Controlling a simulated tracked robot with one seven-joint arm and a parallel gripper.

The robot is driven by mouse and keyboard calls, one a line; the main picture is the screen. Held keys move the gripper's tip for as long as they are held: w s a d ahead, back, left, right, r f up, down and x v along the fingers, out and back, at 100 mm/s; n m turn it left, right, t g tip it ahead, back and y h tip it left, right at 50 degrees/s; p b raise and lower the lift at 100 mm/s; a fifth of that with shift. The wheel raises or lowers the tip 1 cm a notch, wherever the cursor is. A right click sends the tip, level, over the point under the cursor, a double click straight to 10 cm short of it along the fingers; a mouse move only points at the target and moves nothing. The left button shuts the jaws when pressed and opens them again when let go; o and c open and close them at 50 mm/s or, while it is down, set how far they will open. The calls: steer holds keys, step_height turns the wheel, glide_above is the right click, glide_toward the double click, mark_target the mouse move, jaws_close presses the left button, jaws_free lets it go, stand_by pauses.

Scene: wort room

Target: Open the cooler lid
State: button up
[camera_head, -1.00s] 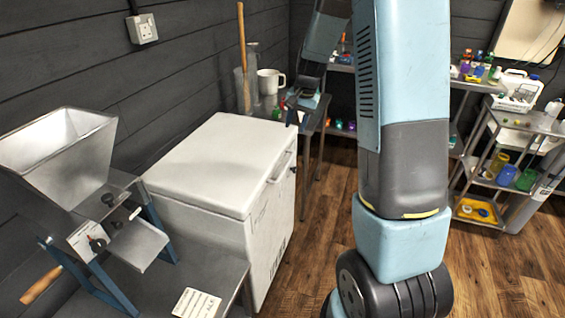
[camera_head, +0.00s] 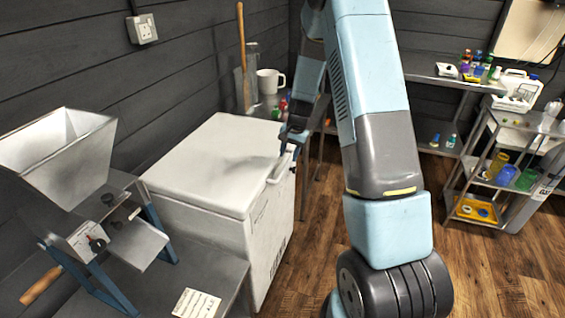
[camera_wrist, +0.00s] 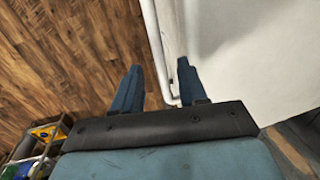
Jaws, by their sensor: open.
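The white chest cooler (camera_head: 258,240) stands against the left wall, and its lid (camera_head: 200,165) lies flat and shut on top. A pale handle (camera_head: 279,168) runs along the lid's right-hand edge. My gripper (camera_head: 289,152) is at the far part of that edge, close to the handle. In the wrist view my gripper (camera_wrist: 158,85) is open, with one blue finger on each side of the white handle bar (camera_wrist: 158,50). The lid's white top (camera_wrist: 250,50) fills the right of that view. I cannot tell whether the fingers touch the handle.
A grain mill with a metal hopper (camera_head: 62,150) stands on a steel table (camera_head: 215,270) in front of the cooler. A white jug (camera_head: 270,82) stands behind the cooler. A shelf cart (camera_head: 510,165) is at the right. The wooden floor (camera_head: 480,270) is clear.

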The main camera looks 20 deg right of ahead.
mark_target(286, 164)
steer(key=shift+w+a+f, duration=0.1)
steer(key=shift+a+f, duration=0.05)
steer(key=shift+f, duration=0.9)
steer(key=shift+w+a+f, duration=0.1)
steer(key=shift+a+f, duration=0.05)
steer(key=shift+f, duration=0.85)
jaws_close()
